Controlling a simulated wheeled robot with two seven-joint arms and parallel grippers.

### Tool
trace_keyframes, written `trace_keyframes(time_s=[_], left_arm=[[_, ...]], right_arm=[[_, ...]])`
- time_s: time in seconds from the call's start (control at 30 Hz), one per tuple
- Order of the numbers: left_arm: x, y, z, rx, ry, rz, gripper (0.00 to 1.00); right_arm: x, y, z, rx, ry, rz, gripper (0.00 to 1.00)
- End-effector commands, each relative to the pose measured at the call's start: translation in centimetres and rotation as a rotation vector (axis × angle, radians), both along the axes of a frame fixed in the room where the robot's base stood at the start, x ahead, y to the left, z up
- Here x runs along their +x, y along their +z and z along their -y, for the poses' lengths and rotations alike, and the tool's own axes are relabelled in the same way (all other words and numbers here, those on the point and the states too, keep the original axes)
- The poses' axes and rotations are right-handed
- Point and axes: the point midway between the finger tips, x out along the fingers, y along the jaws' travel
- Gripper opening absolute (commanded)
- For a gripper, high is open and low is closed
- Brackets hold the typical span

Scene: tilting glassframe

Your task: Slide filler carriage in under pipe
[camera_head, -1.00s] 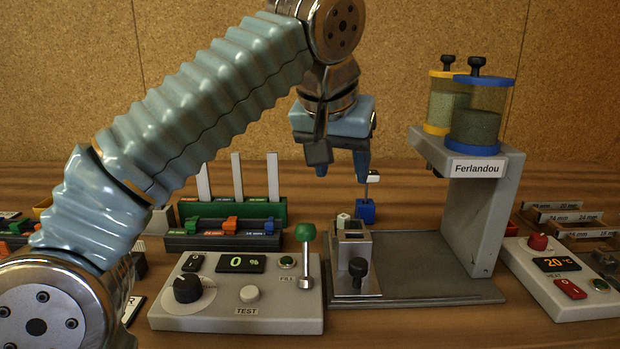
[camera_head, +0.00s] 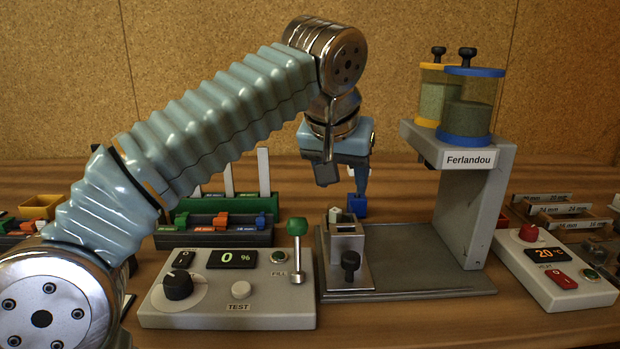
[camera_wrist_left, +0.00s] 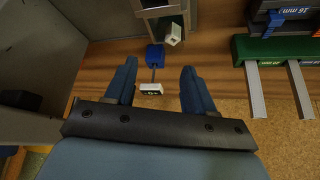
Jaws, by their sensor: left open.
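The filler carriage (camera_head: 347,243) is a grey metal block with a square opening on top and a black knob (camera_head: 350,262) at its front. It sits at the left end of a dark base plate (camera_head: 420,275), left of the grey stand (camera_head: 472,215) labelled Ferlandou. The pipe is not clearly visible. My left gripper (camera_head: 358,190) hangs behind the carriage, apart from it. In the left wrist view my left gripper (camera_wrist_left: 160,82) is open, with a white-topped rod (camera_wrist_left: 150,89) on a blue block (camera_wrist_left: 155,55) showing between its fingers. My right gripper is not in view.
Two lidded jars (camera_head: 468,105) top the stand. A control box (camera_head: 230,290) with a green-knobbed lever (camera_head: 297,230) stands left of the carriage. A heater box (camera_head: 550,268) stands right. Green and dark racks (camera_head: 215,232) lie behind. The plate is clear right of the carriage.

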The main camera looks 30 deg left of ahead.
Motion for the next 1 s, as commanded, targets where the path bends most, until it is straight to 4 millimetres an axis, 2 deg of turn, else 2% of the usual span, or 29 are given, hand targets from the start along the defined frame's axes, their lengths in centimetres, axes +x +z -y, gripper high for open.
trace_keyframes(time_s=[0.03,0.13,0.57,0.8,1.0], left_arm=[[-0.7,1.1,0.4,-0.002,-0.004,0.003,0.54],[-2.0,2.9,1.1,-0.001,-0.003,0.003,0.54],[-10.2,6.8,5.0,0.001,-0.004,0.002,0.54],[-5.1,5.7,3.1,0.002,0.315,-0.004,0.54],[-2.2,5.2,1.9,0.002,0.585,-0.001,0.54]], right_arm=[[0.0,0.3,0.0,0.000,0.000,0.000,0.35],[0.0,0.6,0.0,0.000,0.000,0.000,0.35],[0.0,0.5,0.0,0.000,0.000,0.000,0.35],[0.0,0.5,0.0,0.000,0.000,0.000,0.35],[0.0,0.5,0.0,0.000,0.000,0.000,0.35]])
